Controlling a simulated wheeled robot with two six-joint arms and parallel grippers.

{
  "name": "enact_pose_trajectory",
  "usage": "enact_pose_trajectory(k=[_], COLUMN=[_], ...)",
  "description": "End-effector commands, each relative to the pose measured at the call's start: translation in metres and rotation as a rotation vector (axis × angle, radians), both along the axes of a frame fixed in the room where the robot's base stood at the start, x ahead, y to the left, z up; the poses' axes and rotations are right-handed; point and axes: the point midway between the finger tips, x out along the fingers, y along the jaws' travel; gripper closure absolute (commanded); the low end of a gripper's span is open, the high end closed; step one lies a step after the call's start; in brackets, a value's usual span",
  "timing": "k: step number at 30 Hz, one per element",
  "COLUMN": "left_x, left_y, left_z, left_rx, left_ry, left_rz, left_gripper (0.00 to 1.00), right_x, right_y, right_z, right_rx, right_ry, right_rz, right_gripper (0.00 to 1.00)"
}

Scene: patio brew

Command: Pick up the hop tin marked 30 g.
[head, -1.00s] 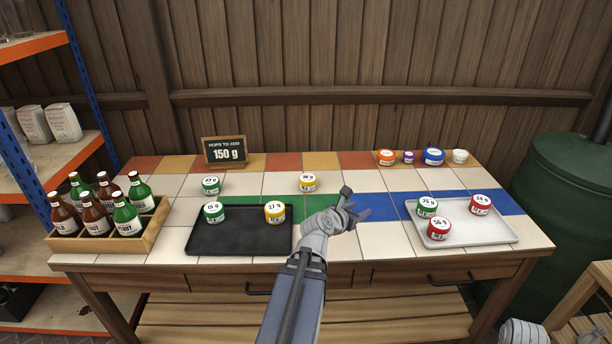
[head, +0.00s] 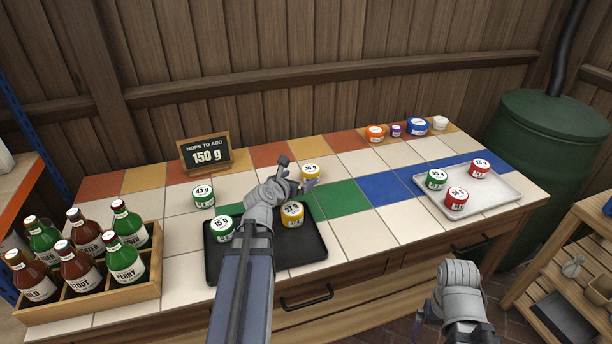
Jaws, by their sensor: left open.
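The yellow hop tin marked 30 g (head: 311,171) stands upright on the white tiles, behind the dark tray (head: 306,244). My left gripper (head: 297,175) is open, with its fingers close to the front left of this tin. I cannot tell whether a finger touches it. Another yellow tin, marked 27 g (head: 292,215), stands on the dark tray just below my left gripper. Of my right arm only grey links show at the lower right; its fingertips do not show.
Green tins marked 15 g (head: 221,228) and 43 g (head: 203,196) stand left of my arm. A bottle crate (head: 153,271) is at the left. A light tray (head: 487,202) with three tins is at the right. Tiles right of the 30 g tin are clear.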

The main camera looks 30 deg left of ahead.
Motion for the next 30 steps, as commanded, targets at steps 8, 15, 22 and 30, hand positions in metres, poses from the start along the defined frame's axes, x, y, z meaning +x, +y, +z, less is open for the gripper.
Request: enact_pose_trajectory(k=[8, 15, 22, 30], left_x=[0.043, 0.047, 0.072, 0.092], left_y=[0.006, 0.006, 0.007, 0.01], left_z=[-0.019, -0.02, -0.035, -0.041], left_rx=[0.001, 0.0, 0.001, 0.0], left_ry=[-0.001, -0.001, -0.001, -0.001], left_rz=[-0.001, 0.0, -0.001, 0.0], left_gripper=[0.0, 0.0, 0.0, 0.0], right_x=[0.0, 0.0, 0.0, 0.0], right_y=[0.0, 0.0, 0.0, 0.0], right_z=[-0.02, -0.021, -0.035, -0.041], right_rx=[0.0, 0.0, 0.0, 0.0], right_ry=[0.0, 0.0, 0.0, 0.0], right_rz=[0.0, 0.0, 0.0, 0.0], right_gripper=[0.0, 0.0, 0.0, 0.0])
